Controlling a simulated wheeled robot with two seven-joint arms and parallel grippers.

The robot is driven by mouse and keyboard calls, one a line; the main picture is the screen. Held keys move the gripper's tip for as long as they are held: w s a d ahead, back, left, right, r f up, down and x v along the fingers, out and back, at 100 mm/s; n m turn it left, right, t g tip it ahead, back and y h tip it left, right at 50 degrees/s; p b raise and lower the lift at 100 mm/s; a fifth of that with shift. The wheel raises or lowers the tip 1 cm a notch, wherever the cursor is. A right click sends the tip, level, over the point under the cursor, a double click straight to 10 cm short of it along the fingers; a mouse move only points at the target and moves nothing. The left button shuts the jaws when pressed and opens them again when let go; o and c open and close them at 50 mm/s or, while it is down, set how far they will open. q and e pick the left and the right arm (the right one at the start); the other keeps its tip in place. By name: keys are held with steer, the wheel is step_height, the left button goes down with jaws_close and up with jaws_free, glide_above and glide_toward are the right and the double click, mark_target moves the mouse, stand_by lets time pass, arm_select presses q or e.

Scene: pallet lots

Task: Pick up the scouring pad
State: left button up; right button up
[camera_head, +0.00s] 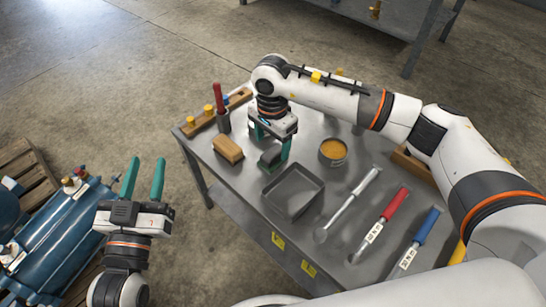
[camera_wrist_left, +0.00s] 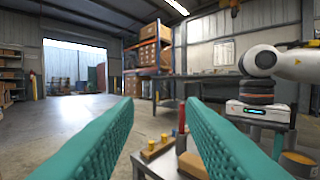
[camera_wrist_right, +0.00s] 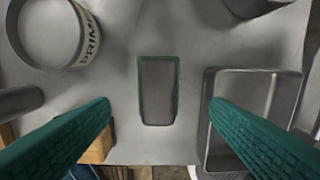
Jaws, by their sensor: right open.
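The scouring pad (camera_wrist_right: 158,90) is a grey block with a green edge, lying on the metal table in the middle of the right wrist view. In the head view the pad (camera_head: 271,160) shows just below my right gripper (camera_head: 270,148). My right gripper also shows in the right wrist view (camera_wrist_right: 160,120), with its teal fingers open and empty, one to each side of the pad's near end and apart from it. My left gripper (camera_head: 143,178) is open and empty, off the table's left side. Its spread fingers also show in the left wrist view (camera_wrist_left: 160,130).
A metal tray (camera_head: 318,183) stands close to the pad. A wooden block (camera_head: 228,149) lies on its other side, and a tin (camera_head: 333,152) labelled PRIM... stands nearby. A scraper with a red handle (camera_head: 395,204) and one with a blue handle (camera_head: 428,224) lie further right.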

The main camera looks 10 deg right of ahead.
mark_target(273, 152)
step_height(273, 152, down, 5)
steer(key=shift+w+d+f+b, duration=0.1)
steer(key=shift+w+b, duration=0.05)
steer(key=shift+b, duration=0.75)
arm_select(q)
step_height(273, 152, up, 6)
steer(key=s+t+h, duration=0.1)
steer(key=s+t, duration=0.1)
steer(key=t, duration=0.3)
steer(key=shift+s+d+r+h, duration=0.2)
steer(key=shift+s+r+h, duration=0.05)
steer(key=shift+s+h, duration=0.15)
arm_select(e)
steer(key=shift+f, duration=0.15)
steer(key=c, duration=1.1)
arm_select(q)
steer(key=shift+w, duration=0.1)
